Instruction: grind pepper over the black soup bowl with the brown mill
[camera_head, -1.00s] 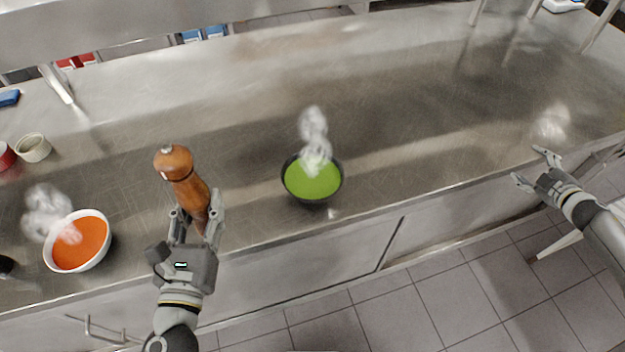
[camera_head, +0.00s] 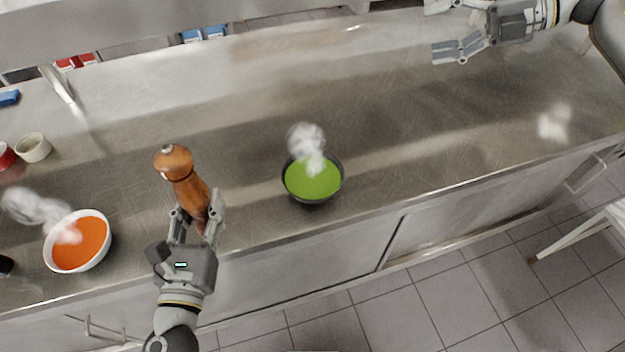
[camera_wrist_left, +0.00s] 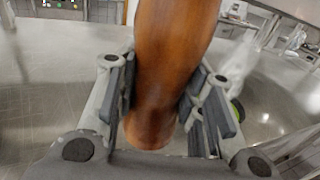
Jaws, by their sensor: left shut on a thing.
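The brown wooden pepper mill (camera_head: 186,180) is held by my left gripper (camera_head: 197,218), whose fingers are shut on its lower part. The mill leans a little to the left. In the left wrist view the mill (camera_wrist_left: 170,60) fills the middle between the two fingers (camera_wrist_left: 158,110). The black bowl (camera_head: 313,200) with green soup stands on the steel counter to the right of the mill, with steam over it. My right gripper (camera_head: 462,48) is over the far part of the counter, well away from the bowl. Its fingers look apart, with nothing between them.
A white bowl (camera_head: 58,262) of orange soup steams at the left. A small cream cup (camera_head: 33,148) and a red cup (camera_head: 5,156) stand behind it. The counter (camera_head: 420,140) right of the black bowl is clear. A shelf edge (camera_head: 120,35) runs along the back.

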